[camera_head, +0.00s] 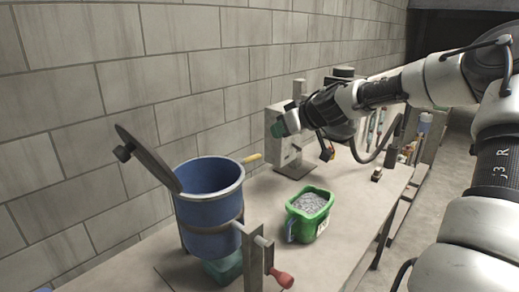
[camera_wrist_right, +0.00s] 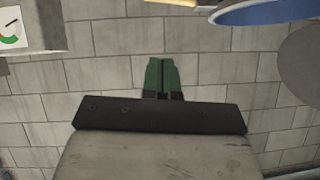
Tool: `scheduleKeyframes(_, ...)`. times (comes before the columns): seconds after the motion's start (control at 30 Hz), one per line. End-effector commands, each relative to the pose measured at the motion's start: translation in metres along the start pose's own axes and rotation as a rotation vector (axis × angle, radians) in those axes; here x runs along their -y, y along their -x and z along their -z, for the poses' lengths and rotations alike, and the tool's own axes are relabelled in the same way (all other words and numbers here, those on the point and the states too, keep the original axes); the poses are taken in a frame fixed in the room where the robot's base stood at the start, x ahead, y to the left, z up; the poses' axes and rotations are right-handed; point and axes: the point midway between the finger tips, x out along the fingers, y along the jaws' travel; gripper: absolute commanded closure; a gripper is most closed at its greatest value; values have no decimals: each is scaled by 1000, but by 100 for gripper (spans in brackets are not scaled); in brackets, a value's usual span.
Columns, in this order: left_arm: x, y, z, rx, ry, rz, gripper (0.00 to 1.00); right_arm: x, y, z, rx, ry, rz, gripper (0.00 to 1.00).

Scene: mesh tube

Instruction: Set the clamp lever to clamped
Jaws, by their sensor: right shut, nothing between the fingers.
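A lever with a yellow handle (camera_head: 251,158) sticks out to the right at the rim of the blue drum (camera_head: 212,182). Its handle also shows at the top edge of the right wrist view (camera_wrist_right: 185,2). A crank with a red handle (camera_head: 281,278) sits on the drum's front right. No label shows which one is the clamp lever. My right gripper (camera_head: 279,129) is above and to the right of the yellow handle in the head view, apart from it. Its green fingers (camera_wrist_right: 161,74) are shut and empty. My left gripper is not in view.
The drum's grey lid (camera_head: 150,160) stands open. A green bucket (camera_head: 311,205) of grey granules stands right of the drum, and a teal container (camera_head: 224,268) under it. A grey box-like machine (camera_head: 274,133) stands behind my right gripper. Bare table (camera_head: 360,205) lies right of the bucket.

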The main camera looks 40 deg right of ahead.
Motion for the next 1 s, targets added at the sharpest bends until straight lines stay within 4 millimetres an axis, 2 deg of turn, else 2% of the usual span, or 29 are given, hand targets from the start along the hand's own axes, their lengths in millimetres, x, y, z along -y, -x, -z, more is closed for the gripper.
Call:
scheduleKeyframes(0.1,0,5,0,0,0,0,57,0,-22,0,3,-2,0,100)
scheduleKeyframes(0.4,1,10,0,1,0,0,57,-1,-67,-1,2,-3,-1,100)
scheduleKeyframes(0.5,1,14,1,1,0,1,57,-1,-78,-14,2,-6,1,100)
scheduleKeyframes(0.7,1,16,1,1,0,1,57,-1,-91,-26,0,-2,-1,100)
scheduleKeyframes(1.0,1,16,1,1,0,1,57,-1,-93,-28,-1,-1,-2,100)
